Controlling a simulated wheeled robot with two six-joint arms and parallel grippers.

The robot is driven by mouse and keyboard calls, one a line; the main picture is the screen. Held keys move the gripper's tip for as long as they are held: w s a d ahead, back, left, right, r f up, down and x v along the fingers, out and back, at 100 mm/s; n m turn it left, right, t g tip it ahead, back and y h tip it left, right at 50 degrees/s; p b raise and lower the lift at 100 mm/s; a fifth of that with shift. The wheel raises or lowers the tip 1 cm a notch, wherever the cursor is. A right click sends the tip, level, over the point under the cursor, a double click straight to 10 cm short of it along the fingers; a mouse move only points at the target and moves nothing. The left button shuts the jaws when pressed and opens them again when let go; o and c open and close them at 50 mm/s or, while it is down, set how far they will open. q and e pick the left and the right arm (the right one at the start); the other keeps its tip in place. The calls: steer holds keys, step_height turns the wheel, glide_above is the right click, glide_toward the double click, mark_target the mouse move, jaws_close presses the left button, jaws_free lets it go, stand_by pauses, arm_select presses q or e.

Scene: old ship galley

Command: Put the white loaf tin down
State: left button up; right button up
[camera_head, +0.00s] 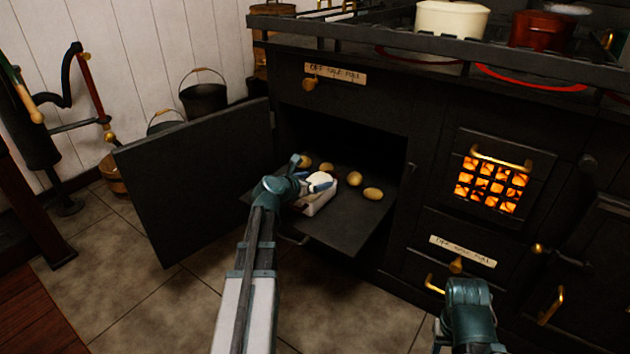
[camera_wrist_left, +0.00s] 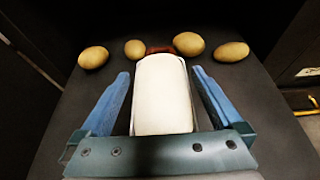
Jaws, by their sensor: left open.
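The white loaf tin (camera_head: 320,202) stands on the dark shelf (camera_head: 345,232) that juts out of the open oven. In the left wrist view the loaf tin (camera_wrist_left: 163,95) lies between the two blue fingers of my left gripper (camera_wrist_left: 160,73). The fingers are open, with a gap on each side of the tin. In the head view my left gripper (camera_head: 315,184) is over the tin and partly hides it. The fingers of my right gripper do not show; only a teal part of my right arm is at the lower right.
Several round tan buns or potatoes (camera_head: 373,194) lie on the shelf behind and beside the tin. A small reddish-brown thing (camera_wrist_left: 160,49) shows just behind it. The oven door (camera_head: 200,180) stands open at left. A glowing firebox (camera_head: 490,186) is at right.

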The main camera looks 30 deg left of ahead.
arm_select(q)
steer(key=shift+p+v, duration=2.05)
steer(key=shift+v, duration=3.75)
steer(key=shift+d, duration=0.15)
steer(key=d+f+m+g+h, duration=0.1)
steer(key=d+f+m, duration=0.1)
steer(key=d, duration=0.3)
steer(key=d+f+m+g+h, duration=0.1)
steer(key=d+m, duration=0.4)
steer(key=d, duration=0.1)
steer(key=d+f+m+g+h, duration=0.1)
steer(key=d+f+m+g, duration=0.1)
steer(key=d+m, duration=0.2)
steer(key=shift+w+d+f, duration=0.15)
steer(key=shift+d, duration=0.2)
steer(key=shift+w+d+f, duration=0.15)
steer(key=shift+d, duration=0.2)
steer(key=s+d+f+m+g+y, duration=0.2)
steer(key=s+d+f+m+g, duration=0.2)
steer(key=s+d+m, duration=0.4)
steer(key=s+d+f+m+g+y, duration=0.3)
steer(key=s+d+m, duration=0.6)
steer(key=m, duration=1)
steer(key=d+f+g, duration=0.1)
steer(key=d+g, duration=0.1)
steer(key=d, duration=0.2)
steer(key=shift+d+m+g+y, duration=0.2)
steer(key=shift+m+g+y, duration=0.1)
steer(key=shift+m, duration=0.1)
